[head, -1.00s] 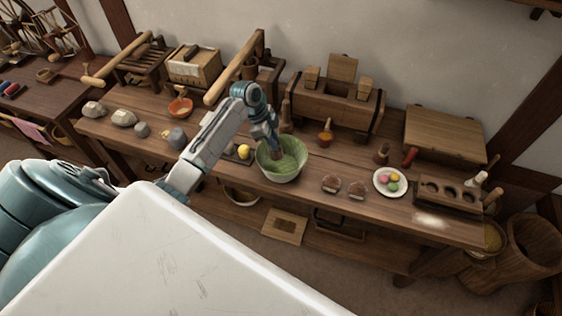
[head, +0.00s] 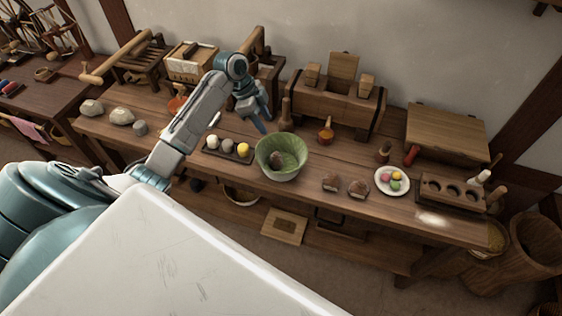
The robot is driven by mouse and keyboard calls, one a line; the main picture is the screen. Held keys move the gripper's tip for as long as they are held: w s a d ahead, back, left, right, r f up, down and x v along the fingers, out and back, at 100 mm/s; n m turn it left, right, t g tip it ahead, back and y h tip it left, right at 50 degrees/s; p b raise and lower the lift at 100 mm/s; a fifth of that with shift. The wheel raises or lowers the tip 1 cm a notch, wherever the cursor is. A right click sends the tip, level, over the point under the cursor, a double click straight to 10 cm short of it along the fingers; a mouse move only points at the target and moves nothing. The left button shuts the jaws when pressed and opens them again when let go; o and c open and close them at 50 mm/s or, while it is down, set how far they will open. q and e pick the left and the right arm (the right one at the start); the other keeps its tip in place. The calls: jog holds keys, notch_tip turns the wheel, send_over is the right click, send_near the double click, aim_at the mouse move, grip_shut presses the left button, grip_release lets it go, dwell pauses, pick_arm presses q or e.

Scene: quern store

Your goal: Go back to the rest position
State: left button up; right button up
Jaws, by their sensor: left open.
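My left gripper (head: 260,119) is open and empty, above the table just behind and to the left of a pale bowl. My left arm comes in from the left and bends down to it. The bowl (head: 281,176) stands near the table's front edge and has a green lining. A brown lump (head: 276,159) lies inside the bowl, apart from the gripper. My right gripper is not in view.
On the wooden table (head: 310,190) are a dark tray (head: 241,159) with white and yellow balls, two brown lumps, a plate (head: 379,185) of coloured balls and a holed block (head: 448,195). A wooden chest (head: 330,107) stands behind. Stones lie at left.

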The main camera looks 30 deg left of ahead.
pick_arm(q)
jog(key=shift+v, duration=1.45)
